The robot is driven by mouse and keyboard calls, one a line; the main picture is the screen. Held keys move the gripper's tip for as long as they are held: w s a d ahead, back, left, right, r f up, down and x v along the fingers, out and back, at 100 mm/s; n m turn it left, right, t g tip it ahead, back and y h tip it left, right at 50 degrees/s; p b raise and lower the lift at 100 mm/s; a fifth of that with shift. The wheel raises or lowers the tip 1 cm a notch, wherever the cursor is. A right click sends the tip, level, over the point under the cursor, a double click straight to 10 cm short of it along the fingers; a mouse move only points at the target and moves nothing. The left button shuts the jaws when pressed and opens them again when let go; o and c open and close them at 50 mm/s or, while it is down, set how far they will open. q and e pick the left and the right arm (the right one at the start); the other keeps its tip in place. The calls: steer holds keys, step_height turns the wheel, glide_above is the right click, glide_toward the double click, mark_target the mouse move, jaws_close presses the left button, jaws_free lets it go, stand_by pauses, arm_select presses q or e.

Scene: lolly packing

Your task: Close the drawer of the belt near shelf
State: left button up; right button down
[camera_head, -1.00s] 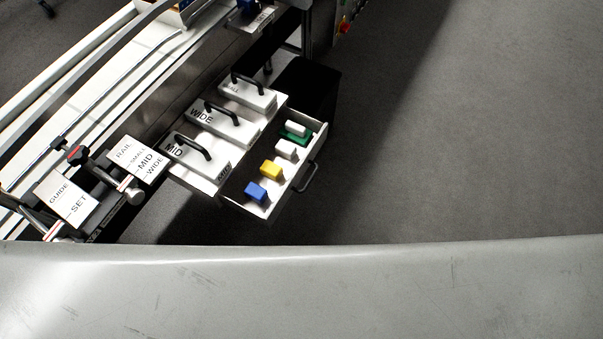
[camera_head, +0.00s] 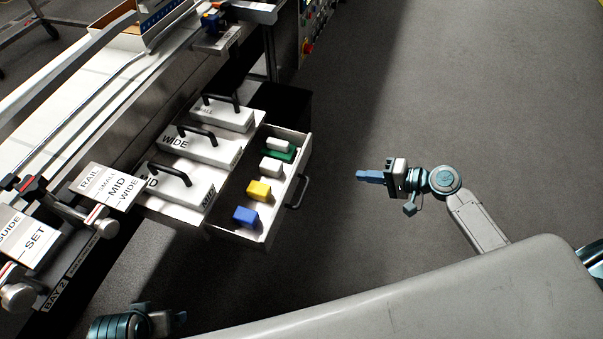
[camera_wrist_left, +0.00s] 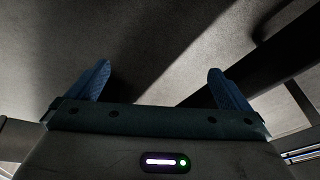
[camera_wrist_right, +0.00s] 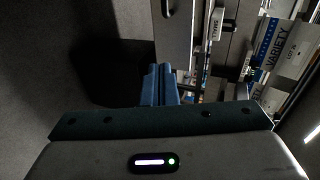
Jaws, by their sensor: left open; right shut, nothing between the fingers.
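The drawer (camera_head: 240,233) under the belt-side shelf stands pulled out, with its dark handle (camera_head: 298,192) on the right-hand front. Inside it lie two white blocks, a green one, a yellow block (camera_head: 259,190) and a blue block (camera_head: 245,216). My right gripper (camera_head: 362,176) is shut and empty, to the right of the handle and apart from it, its blue fingers pointing left. Its fingers show together in the right wrist view (camera_wrist_right: 160,84). My left gripper (camera_wrist_left: 160,85) is open and empty in the left wrist view; part of it shows at the head view's bottom left.
The shelf left of the drawer bears handled white blocks marked MID (camera_head: 175,185) and WIDE (camera_head: 196,148), and a third. The belt (camera_head: 90,110) runs along the left. Floor to the right of the drawer is clear. A pale grey surface (camera_head: 420,300) fills the bottom right.

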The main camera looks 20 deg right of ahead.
step_height(320, 180, up, 3)
steer(key=a+y, duration=0.1)
steer(key=a, duration=0.1)
glide_toward(300, 163)
steer(key=f+x, duration=0.1)
steer(key=x, duration=0.2)
steer(key=shift+w+a+r+p, duration=0.1)
steer(key=shift+w+a+p, duration=0.2)
steer(key=shift+a, duration=0.2)
steer(key=shift+w+a+p, duration=0.25)
steer(key=shift+w+a, duration=0.05)
steer(key=shift+a, duration=0.15)
steer(key=shift+w+a, duration=0.3)
steer(key=shift+a, duration=0.1)
arm_select(q)
steer(key=shift+a+f, duration=0.25)
steer(key=shift+f, duration=0.85)
